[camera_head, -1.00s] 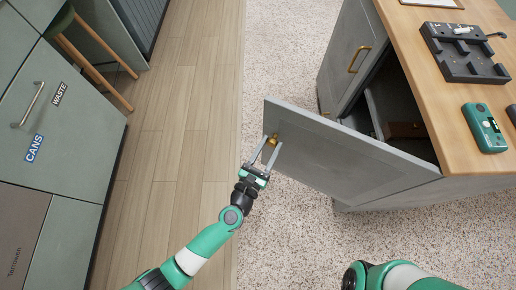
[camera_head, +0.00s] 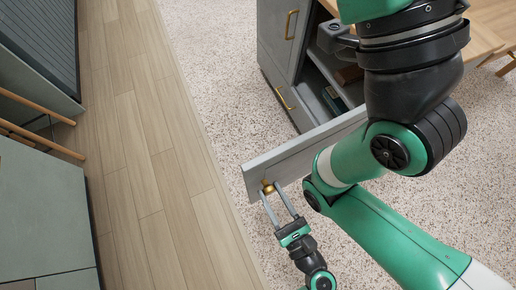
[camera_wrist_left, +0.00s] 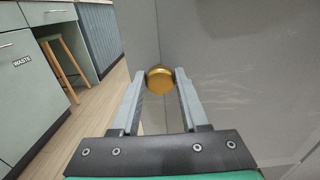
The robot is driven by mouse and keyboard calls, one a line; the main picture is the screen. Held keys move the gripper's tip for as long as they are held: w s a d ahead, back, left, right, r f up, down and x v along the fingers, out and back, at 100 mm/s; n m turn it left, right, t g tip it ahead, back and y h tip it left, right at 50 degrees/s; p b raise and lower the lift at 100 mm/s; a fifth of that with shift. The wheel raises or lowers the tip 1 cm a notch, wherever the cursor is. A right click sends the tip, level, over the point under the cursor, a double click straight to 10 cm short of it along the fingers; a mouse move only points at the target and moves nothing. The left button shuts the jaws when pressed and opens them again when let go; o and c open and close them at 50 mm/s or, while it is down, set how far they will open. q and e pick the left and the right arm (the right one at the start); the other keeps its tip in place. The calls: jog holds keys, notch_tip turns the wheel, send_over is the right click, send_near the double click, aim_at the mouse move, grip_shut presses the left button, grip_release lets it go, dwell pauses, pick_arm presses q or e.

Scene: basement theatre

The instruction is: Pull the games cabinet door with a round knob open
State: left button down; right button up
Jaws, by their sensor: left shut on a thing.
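The grey games cabinet door (camera_head: 302,151) stands swung out from the cabinet (camera_head: 275,55), showing the shelves inside. Its round brass knob (camera_head: 268,187) is near the door's free edge. My left gripper (camera_head: 278,204) is shut on the knob, one finger on each side. In the left wrist view the knob (camera_wrist_left: 160,79) sits between the fingertips against the grey door panel (camera_wrist_left: 225,70). The door's hinge side is hidden behind my right arm in the head view. My right gripper's fingers do not show.
My right arm crosses the right side of the head view, over the door and the cabinet top. Brass handles (camera_head: 291,24) are on the neighbouring cabinet fronts. Speckled carpet (camera_head: 215,70) and wood floor (camera_head: 150,150) lie clear to the left. A wooden stool (camera_wrist_left: 62,65) stands at the far counter.

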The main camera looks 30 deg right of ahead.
pick_arm(q)
jog(key=shift+s, duration=0.1)
jog(key=shift+c, duration=2.2)
grip_release()
jog(key=s, duration=1.1)
jog(key=shift+s+a+p, duration=0.25)
jog(key=shift+s+p, duration=0.1)
jog(key=shift+p, duration=0.1)
